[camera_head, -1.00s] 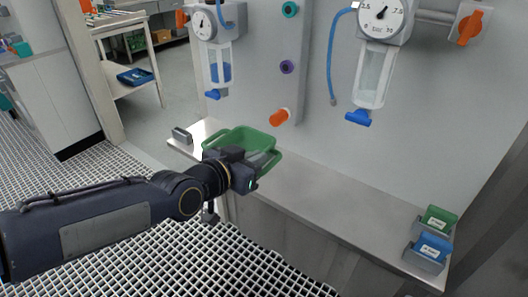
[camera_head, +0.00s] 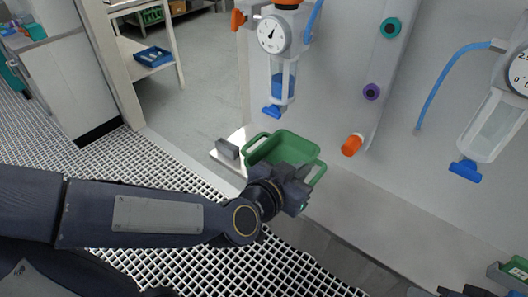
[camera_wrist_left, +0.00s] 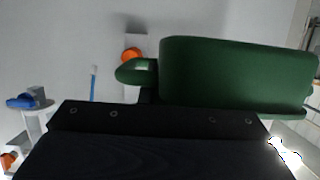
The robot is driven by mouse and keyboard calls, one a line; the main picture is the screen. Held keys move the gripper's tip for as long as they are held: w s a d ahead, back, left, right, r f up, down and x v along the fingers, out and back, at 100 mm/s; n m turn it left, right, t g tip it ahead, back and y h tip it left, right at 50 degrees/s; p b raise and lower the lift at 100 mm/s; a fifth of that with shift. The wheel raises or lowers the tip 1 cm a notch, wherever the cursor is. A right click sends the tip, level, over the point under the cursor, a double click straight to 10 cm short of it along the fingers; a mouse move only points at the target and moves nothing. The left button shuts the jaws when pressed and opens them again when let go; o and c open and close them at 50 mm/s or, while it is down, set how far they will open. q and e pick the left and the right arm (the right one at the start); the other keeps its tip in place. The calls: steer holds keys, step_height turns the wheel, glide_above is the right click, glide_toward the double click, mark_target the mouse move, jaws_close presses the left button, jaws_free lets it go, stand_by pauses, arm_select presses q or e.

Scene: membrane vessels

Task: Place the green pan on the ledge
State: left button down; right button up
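The green pan (camera_head: 288,146) is an open rectangular tray with grips at its ends. In the head view it appears over the left part of the pale ledge (camera_head: 372,208) along the wall. My left gripper (camera_head: 293,184) is at the pan's near side and appears shut on it; its fingertips are hidden. In the left wrist view the pan (camera_wrist_left: 235,75) fills the upper right, above the dark gripper body, with one grip sticking out left. I cannot tell whether the pan touches the ledge. Dark parts at the lower right edge may be my right gripper.
A grey holder (camera_head: 228,149) stands on the ledge left of the pan. An orange knob (camera_head: 352,145) juts from the wall panel right of it. A gauge with a vessel (camera_head: 283,85) hangs above. The ledge is clear rightward to a green-labelled box (camera_head: 516,270).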

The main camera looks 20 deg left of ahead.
mark_target(289, 157)
arm_select(q)
steer(key=w+a+f+b, duration=0.1)
steer(key=w+b, duration=0.1)
steer(key=w+a+f+b, duration=0.1)
steer(key=w+f+b, duration=0.1)
steer(key=w+b, duration=0.1)
steer(key=w+a+f+b, duration=0.2)
steer(key=w, duration=0.1)
steer(key=shift+w+a+f+b, duration=0.1)
steer(key=shift+w+f+b, duration=0.1)
steer(key=shift+b, duration=0.2)
steer(key=w+f+b, duration=0.1)
steer(key=w+a+f+b, duration=0.1)
steer(key=f+b, duration=0.1)
steer(key=shift+w+a+f, duration=0.1)
steer(key=shift+w+f, duration=0.05)
steer(key=shift+w, duration=0.15)
steer(key=shift+w+a+f+b, duration=0.1)
steer(key=shift+w+b, duration=0.15)
steer(key=shift+b, duration=0.1)
steer(key=f+b, duration=0.1)
steer(key=f, duration=0.1)
steer(key=f+b, duration=0.1)
steer(key=shift+w+a+f, duration=0.2)
steer(key=shift+w+f, duration=0.15)
steer(key=shift+w, duration=0.05)
steer(key=shift+f, duration=0.1)
